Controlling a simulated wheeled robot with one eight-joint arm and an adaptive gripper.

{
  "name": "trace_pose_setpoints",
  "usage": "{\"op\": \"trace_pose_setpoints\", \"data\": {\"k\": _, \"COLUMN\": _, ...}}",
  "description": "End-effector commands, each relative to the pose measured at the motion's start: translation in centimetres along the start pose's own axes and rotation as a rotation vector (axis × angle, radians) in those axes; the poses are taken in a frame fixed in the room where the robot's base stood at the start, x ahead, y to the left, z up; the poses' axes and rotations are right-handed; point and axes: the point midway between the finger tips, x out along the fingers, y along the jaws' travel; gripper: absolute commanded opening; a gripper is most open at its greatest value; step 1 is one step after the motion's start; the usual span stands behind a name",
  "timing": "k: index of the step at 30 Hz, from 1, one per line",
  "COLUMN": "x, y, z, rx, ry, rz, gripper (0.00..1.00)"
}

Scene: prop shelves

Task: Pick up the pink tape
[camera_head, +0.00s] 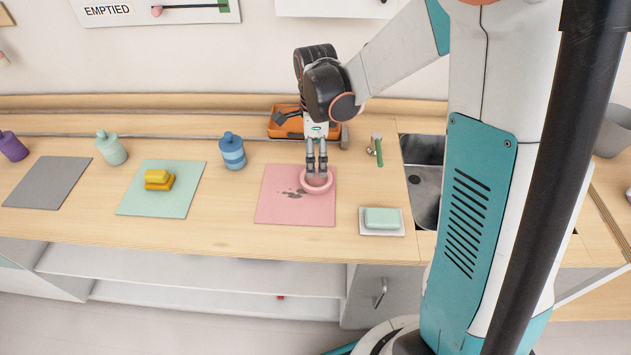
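A narrow gap shows between the two fingers. I cannot tell whether the fingers touch or clasp the rim. The tape looks to lie flat at mat level. Dark spots (292,193) mark the mat left of the tape.
A soap bar on a white dish (368,229) is at the front right, before the sink (424,186). A green-handled tool (379,152) and an orange tray (283,124) are behind. A blue bottle (232,155) and a mint mat (145,202) with yellow sponges (158,179) stand left.

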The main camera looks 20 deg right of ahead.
Motion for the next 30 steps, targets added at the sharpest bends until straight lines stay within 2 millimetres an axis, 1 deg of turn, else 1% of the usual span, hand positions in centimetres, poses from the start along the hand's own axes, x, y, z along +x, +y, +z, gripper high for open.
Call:
{"op": "trace_pose_setpoints", "data": {"k": 1, "x": 0.8, "y": 0.0, "z": 0.0, "rx": 0.000, "ry": 0.000, "rz": 0.000, "gripper": 0.88}}
{"op": "trace_pose_setpoints", "data": {"k": 3, "x": 1.4, "y": 0.0, "z": 0.0, "rx": 0.000, "ry": 0.000, "rz": 0.000, "gripper": 0.88}}
{"op": "trace_pose_setpoints", "data": {"k": 8, "x": 1.9, "y": 0.1, "z": 0.0, "rx": -0.001, "ry": 0.000, "rz": 0.000, "gripper": 0.88}}
{"op": "trace_pose_setpoints", "data": {"k": 11, "x": 2.8, "y": 0.2, "z": -0.1, "rx": -0.001, "ry": 0.000, "rz": 0.000, "gripper": 0.88}}
{"op": "trace_pose_setpoints", "data": {"k": 16, "x": 5.4, "y": 0.7, "z": -0.2, "rx": -0.001, "ry": 0.000, "rz": 0.000, "gripper": 0.88}}
{"op": "trace_pose_setpoints", "data": {"k": 19, "x": 6.6, "y": 0.6, "z": -0.1, "rx": -0.001, "ry": 0.000, "rz": 0.000, "gripper": 0.88}}
{"op": "trace_pose_setpoints", "data": {"k": 22, "x": 6.9, "y": 0.6, "z": -0.1, "rx": -0.001, "ry": 0.000, "rz": -0.001, "gripper": 0.88}}
{"op": "trace_pose_setpoints", "data": {"k": 27, "x": 6.8, "y": 0.6, "z": -0.1, "rx": -0.001, "ry": 0.000, "rz": 0.000, "gripper": 0.88}}
{"op": "trace_pose_setpoints", "data": {"k": 29, "x": 6.8, "y": 0.6, "z": -0.1, "rx": -0.001, "ry": 0.000, "rz": 0.000, "gripper": 0.75}}
{"op": "trace_pose_setpoints", "data": {"k": 30, "x": 6.8, "y": 0.6, "z": -0.1, "rx": -0.001, "ry": 0.000, "rz": 0.000, "gripper": 0.66}}
